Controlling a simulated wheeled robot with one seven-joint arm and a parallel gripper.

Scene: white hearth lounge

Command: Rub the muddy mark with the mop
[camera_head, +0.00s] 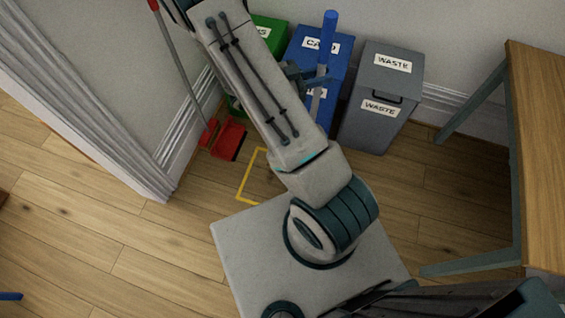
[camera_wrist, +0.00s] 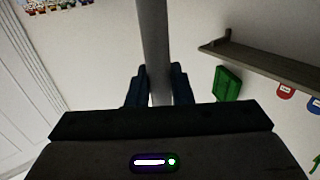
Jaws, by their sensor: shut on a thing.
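My gripper (camera_wrist: 160,88) is shut on the mop's pole (camera_wrist: 153,40), which stands upright between the two dark fingers in the wrist view. In the head view the mop's blue handle (camera_head: 329,35) rises in front of the bins, with my gripper (camera_head: 316,78) at its side. The mop's lower end and head are hidden behind my arm. A yellow outline (camera_head: 244,184) lies on the floor left of my arm, partly covered by it. I cannot clearly make out the muddy mark; the floor inside the outline is mostly hidden.
Green (camera_head: 268,36), blue (camera_head: 306,45) and grey (camera_head: 385,90) bins stand along the wall. A red dustpan (camera_head: 229,140) lies by the wall corner at left. A wooden table (camera_head: 540,130) stands at right. A shelf (camera_wrist: 265,62) shows in the wrist view.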

